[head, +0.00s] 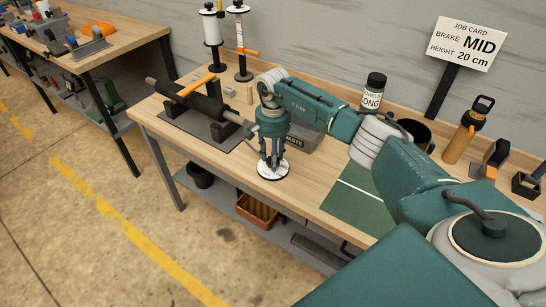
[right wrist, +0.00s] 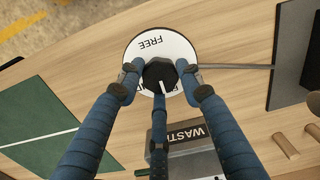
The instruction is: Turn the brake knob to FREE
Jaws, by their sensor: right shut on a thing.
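The brake knob (right wrist: 159,74) is black and sits at the centre of a round white dial (right wrist: 133,53) in the right wrist view. The word FREE is printed on the dial's upper part in that view. The knob's white pointer line points down, away from FREE, towards a label that my fingers partly hide. In the head view the white dial (head: 262,173) lies near the workbench's front edge. My right gripper (head: 272,160) points straight down over it and is shut on the knob; its blue fingers (right wrist: 158,80) surround it. My left gripper is not in view.
A black roller (head: 192,101) on a stand is left of my gripper. A grey WASTE box (head: 301,140) stands behind the dial. A green mat (head: 352,200) lies to the right. A job card (head: 468,43) reads BRAKE MID, HEIGHT 20 cm. An orange bottle (head: 460,143) stands back right.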

